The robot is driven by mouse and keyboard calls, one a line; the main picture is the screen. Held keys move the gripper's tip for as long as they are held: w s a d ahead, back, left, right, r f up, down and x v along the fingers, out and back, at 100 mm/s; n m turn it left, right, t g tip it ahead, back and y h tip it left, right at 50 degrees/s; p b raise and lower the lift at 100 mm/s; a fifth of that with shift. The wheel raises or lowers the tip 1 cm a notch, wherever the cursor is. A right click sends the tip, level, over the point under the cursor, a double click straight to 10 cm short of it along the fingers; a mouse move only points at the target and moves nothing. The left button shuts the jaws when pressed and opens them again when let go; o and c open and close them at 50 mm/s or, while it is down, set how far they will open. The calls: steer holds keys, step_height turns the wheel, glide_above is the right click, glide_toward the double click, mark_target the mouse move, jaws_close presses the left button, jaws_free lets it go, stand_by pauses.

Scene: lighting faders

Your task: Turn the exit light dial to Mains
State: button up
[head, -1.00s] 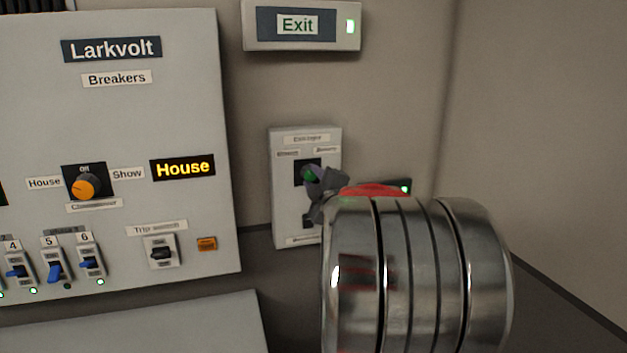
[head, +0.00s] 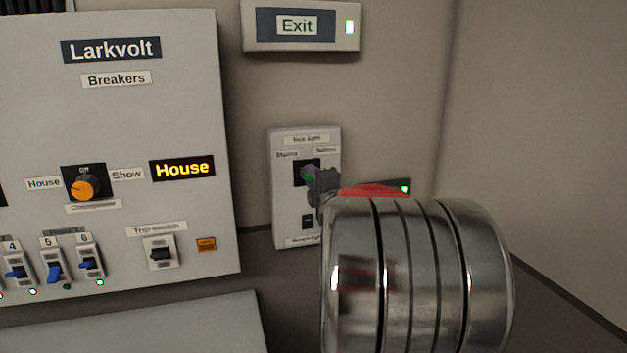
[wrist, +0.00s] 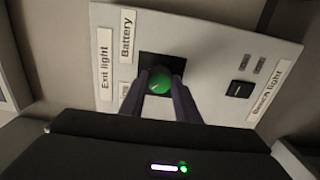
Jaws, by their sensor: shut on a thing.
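The exit light dial is a round green knob (wrist: 160,80) on a black square, in the upper part of a pale wall plate (wrist: 220,40). In the head view the plate (head: 282,215) hangs below the Exit sign, and only a bit of the green dial (head: 307,173) shows. The Mains label (head: 287,155) is at the dial's upper left, the Battery label (head: 325,150) at its upper right. My gripper (wrist: 162,92) is shut on the dial, one dark finger on each side. Which label the dial points to is too small to tell.
The lit Exit sign (head: 300,26) is above the plate. A Bench light switch (wrist: 239,89) is lower on the same plate. The Larkvolt breaker panel (head: 120,130) stands to the left.

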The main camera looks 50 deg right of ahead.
steer(key=shift+a+f, duration=0.1)
steer(key=shift+f, duration=0.15)
steer(key=o, duration=1)
steer(key=shift+r, duration=0.15)
steer(key=shift+o, duration=0.2)
steer(key=v, duration=1.3)
steer(key=shift+s, duration=0.35)
steer(key=shift+a, duration=0.15)
